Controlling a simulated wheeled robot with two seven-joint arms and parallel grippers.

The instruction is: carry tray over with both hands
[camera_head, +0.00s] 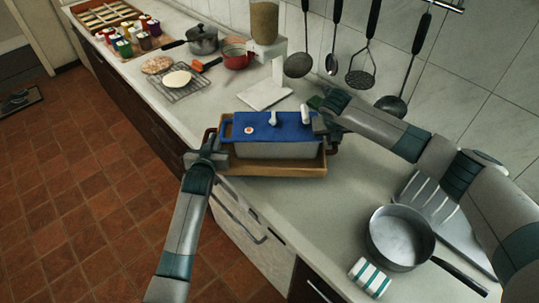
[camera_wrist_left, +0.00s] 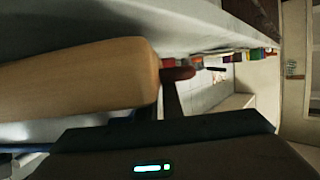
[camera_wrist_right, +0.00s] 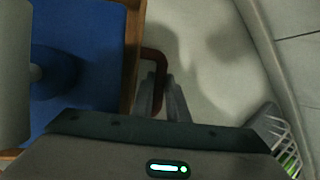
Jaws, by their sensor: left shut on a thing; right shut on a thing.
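The wooden tray (camera_head: 275,168) is over the front part of the counter, with red-brown handles at its ends. A lidded pot (camera_head: 275,150), grey-white below with a blue lid, sits in it. My left gripper (camera_head: 211,150) is shut on the left handle, which also shows in the left wrist view (camera_wrist_left: 178,73). My right gripper (camera_head: 328,127) is at the right end, shut on the right handle (camera_wrist_right: 154,64), which shows between its fingers in the right wrist view. I cannot tell whether the tray touches the counter.
A white stand (camera_head: 267,93), a cooling rack (camera_head: 180,86), a red pot (camera_head: 237,57) and a grey pot (camera_head: 203,40) are farther back left. Utensils hang on the wall. Counter between tray and saucepan is clear.

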